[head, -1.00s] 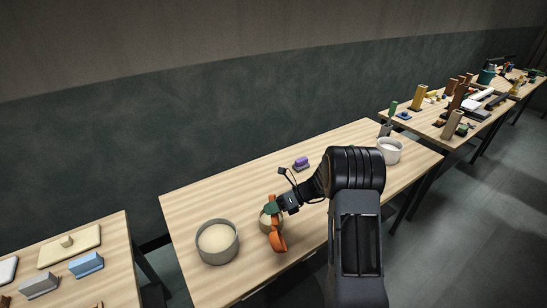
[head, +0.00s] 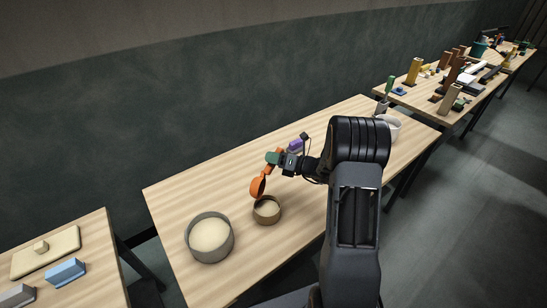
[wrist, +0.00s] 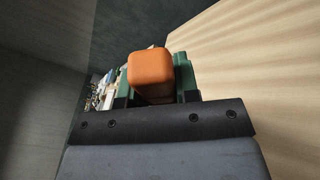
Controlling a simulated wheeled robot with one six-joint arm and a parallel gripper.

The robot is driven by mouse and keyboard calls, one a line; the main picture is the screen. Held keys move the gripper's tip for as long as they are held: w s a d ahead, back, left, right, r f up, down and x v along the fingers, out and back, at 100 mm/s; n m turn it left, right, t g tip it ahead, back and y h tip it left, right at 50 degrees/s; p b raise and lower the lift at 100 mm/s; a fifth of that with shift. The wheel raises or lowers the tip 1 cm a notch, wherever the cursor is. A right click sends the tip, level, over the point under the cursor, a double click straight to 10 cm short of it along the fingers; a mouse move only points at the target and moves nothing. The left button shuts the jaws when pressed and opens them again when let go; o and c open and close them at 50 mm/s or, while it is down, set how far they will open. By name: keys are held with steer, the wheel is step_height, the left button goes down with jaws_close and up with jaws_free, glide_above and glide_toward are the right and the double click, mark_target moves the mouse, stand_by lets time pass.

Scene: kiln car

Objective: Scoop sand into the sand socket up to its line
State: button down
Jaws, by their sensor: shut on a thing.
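My gripper (head: 272,158), with green fingers, is shut on the handle of an orange scoop (head: 258,187). In the wrist view, the scoop's squared orange handle end (wrist: 151,73) sits between the green fingers. The scoop's bowl hangs just behind and left of a small brown round cup (head: 266,217), which seems to be the sand socket and has pale sand inside. I cannot make out its line, nor tell whether the scoop holds sand. A larger grey tub (head: 229,249) with pale sand (head: 209,234) stands left of the cup on the wooden table.
A purple block (head: 295,145) lies behind my gripper. A white pot (head: 394,130) stands at the table's right end, partly hidden by my arm. The table's back left (head: 200,185) is clear. Other tables with a blue block (head: 66,272) and several tools stand left and right.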

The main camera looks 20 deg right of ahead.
steer(key=shift+f+b, duration=0.35)
steer(key=shift+f, duration=0.4)
steer(key=shift+s+d+f+b, duration=0.1)
steer(key=shift+s+d+b, duration=0.1)
steer(key=shift+b, duration=0.25)
steer(key=r, duration=0.1)
steer(key=r+t+y, duration=0.1)
steer(key=s+d+r, duration=0.1)
steer(key=shift+r, duration=0.1)
steer(key=r+p, duration=0.1)
steer(key=p, duration=0.1)
steer(key=w+a+r+p, duration=0.1)
steer(key=p, duration=0.2)
steer(key=shift+w+a+r+g+h, duration=0.1)
steer(key=shift+r+g+h, duration=0.1)
steer(key=shift+g+h, duration=0.15)
steer(key=shift+w+a+r+p, duration=0.1)
steer(key=shift+r+p, duration=0.05)
steer(key=shift+p, duration=0.2)
steer(key=shift+h, duration=0.25)
steer(key=shift+a+f, duration=0.1)
steer(key=shift+f, duration=0.15)
